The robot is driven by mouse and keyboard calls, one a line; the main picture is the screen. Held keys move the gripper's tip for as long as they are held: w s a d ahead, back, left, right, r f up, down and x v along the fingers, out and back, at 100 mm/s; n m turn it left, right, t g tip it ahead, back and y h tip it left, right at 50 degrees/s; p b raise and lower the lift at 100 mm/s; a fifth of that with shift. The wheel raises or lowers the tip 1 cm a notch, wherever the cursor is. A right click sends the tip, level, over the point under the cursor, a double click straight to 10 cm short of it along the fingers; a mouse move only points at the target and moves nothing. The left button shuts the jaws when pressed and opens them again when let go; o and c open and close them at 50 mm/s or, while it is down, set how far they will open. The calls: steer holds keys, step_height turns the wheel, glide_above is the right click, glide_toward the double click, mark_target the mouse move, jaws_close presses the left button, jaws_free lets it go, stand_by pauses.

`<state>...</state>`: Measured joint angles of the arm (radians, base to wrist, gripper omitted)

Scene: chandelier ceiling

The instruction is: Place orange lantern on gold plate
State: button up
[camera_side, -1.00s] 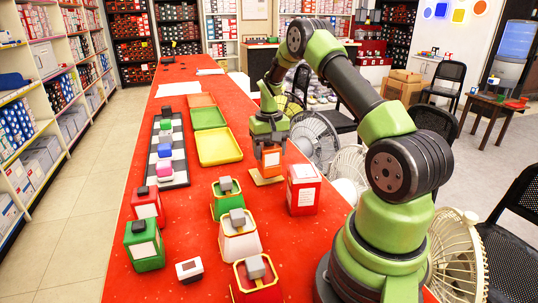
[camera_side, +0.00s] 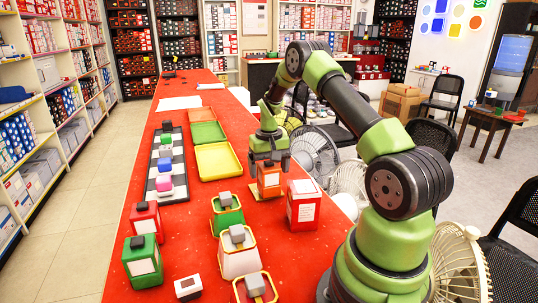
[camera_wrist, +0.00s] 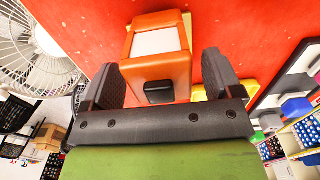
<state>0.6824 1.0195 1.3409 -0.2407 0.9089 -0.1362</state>
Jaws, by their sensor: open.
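The orange lantern (camera_side: 269,181) is a small block with a white panel and a dark knob on top. It stands upright in the middle of the table, right of the yellow tray. In the wrist view the lantern (camera_wrist: 158,55) lies between my two fingers, with a gap on both sides. My gripper (camera_side: 269,160) is open, pointing down over the lantern's top; its fingers also show in the wrist view (camera_wrist: 162,85). A thin gold-tan edge shows at the lantern's foot in the side view. I cannot tell whether this is the gold plate.
A red box (camera_side: 303,205) stands close right of the lantern. A green lantern (camera_side: 227,217) and a white one (camera_side: 238,260) stand nearer the front. The yellow tray (camera_side: 218,161) and green tray (camera_side: 207,133) lie left and behind. A checkered board (camera_side: 167,165) holds colored blocks.

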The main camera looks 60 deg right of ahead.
step_height(320, 180, up, 11)
steer(key=shift+f, duration=0.1)
steer(key=shift+a+r, duration=0.1)
steer(key=shift+r, duration=0.3)
steer(key=s+a+r+n+t, duration=0.2)
steer(key=a+r+t, duration=0.1)
steer(key=a+r, duration=0.95)
steer(key=s+a+n+t+y, duration=0.2)
steer(key=s+a+n+t, duration=0.1)
steer(key=s+a, duration=1.1)
steer(key=shift+a+t, duration=0.4)
steer(key=shift+t, duration=0.2)
